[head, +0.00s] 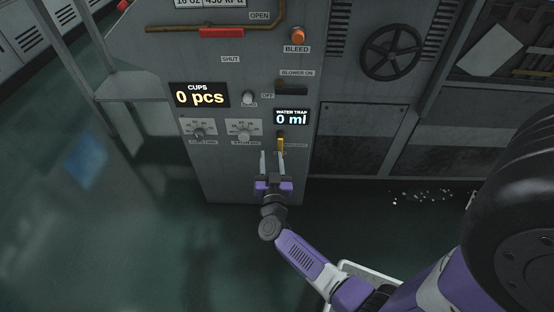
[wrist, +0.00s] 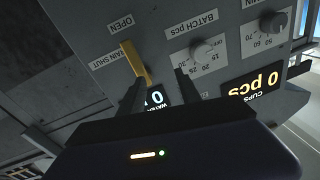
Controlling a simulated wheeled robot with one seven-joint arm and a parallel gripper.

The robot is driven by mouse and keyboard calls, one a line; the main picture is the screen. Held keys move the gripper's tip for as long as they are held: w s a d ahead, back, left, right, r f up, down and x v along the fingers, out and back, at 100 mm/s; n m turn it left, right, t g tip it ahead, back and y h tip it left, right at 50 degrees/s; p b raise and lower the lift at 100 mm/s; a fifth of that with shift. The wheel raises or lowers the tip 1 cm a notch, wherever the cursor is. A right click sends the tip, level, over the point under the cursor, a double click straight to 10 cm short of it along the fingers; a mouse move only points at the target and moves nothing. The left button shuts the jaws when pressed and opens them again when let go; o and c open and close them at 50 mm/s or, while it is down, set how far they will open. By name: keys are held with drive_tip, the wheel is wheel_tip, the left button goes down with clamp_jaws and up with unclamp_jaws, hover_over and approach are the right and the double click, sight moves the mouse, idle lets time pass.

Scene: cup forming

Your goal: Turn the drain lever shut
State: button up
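The drain lever (head: 280,144) is a small yellow bar on the grey machine panel, just under the water trap display (head: 292,117). It stands upright in the head view. In the wrist view the yellow lever (wrist: 132,60) has one end toward the OPEN label (wrist: 121,24), with the DRAIN SHUT label (wrist: 105,62), partly cut off, at its side. My gripper (head: 273,158) is open, its two fingers pointing at the panel around the lever's lower area. In the wrist view my gripper (wrist: 157,83) has the lever close to its left finger, which hides part of it; contact cannot be told.
Above are the blower switch (head: 291,88), the orange bleed knob (head: 297,35) and a red-handled valve (head: 221,33). Two dials (head: 199,130) sit left of the lever. A handwheel (head: 391,52) is at the right. A white tray (head: 352,270) stands below. The floor at left is clear.

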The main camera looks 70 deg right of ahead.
sight(280, 149)
drive_tip(key=shift+d+f+n+g+b, duration=0.1)
drive_tip(key=shift+d+f+g+b, duration=0.35)
drive_tip(key=shift+d, duration=0.8)
drive_tip(key=shift+d+f+n+g+b, duration=0.15)
drive_tip(key=shift+d+f+b, duration=0.35)
drive_tip(key=shift+d, duration=0.75)
drive_tip(key=shift+d+f+n+g+b, duration=0.1)
drive_tip(key=shift+d+f+g+b, duration=0.45)
drive_tip(key=shift+d, duration=0.7)
drive_tip(key=shift+r, duration=0.2)
clamp_jaws()
